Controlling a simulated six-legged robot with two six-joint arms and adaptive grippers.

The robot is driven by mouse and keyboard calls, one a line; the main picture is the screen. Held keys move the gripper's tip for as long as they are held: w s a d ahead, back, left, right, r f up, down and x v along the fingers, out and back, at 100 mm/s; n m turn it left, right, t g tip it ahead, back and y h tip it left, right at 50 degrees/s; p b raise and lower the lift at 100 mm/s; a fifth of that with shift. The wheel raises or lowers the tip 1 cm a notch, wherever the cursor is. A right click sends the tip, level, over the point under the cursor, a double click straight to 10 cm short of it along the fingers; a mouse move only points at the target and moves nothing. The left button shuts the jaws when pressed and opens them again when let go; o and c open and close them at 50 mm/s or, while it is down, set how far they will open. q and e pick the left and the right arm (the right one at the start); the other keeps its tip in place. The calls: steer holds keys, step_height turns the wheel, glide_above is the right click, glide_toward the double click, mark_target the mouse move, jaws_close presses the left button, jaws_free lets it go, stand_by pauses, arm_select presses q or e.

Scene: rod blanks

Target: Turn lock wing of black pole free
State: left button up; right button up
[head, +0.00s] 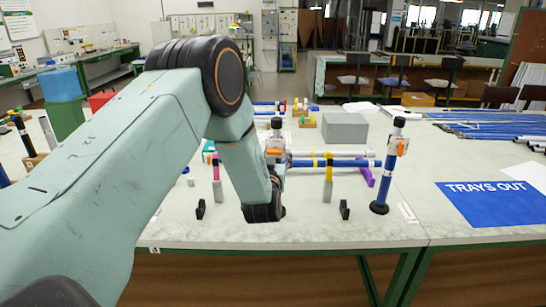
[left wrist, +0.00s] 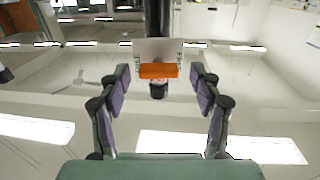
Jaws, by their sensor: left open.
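The black pole's black cap (head: 277,123) and pale collar stand just right of my left arm in the head view; my arm hides its lower part. An orange lock wing (head: 273,152) sits below the cap. In the left wrist view the lock wing (left wrist: 157,71) lies crosswise in front of a white plate, with the cap (left wrist: 158,90) below it and the dark pole (left wrist: 158,18) above. My left gripper (left wrist: 161,73) is open, its purple-padded fingers on either side of the wing with gaps between. In the head view my forearm mostly hides this gripper. My right gripper is not in view.
A blue pole (head: 386,170) with its own orange wing (head: 402,146) stands on a black base to the right. White and blue tubes (head: 340,162) lie crosswise near a yellow upright (head: 328,185). Small black brackets (head: 345,209) stand in front. A grey box (head: 345,128) is behind.

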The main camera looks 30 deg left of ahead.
arm_select(q)
steer(key=shift+s, duration=0.1)
steer(key=v, duration=1.2)
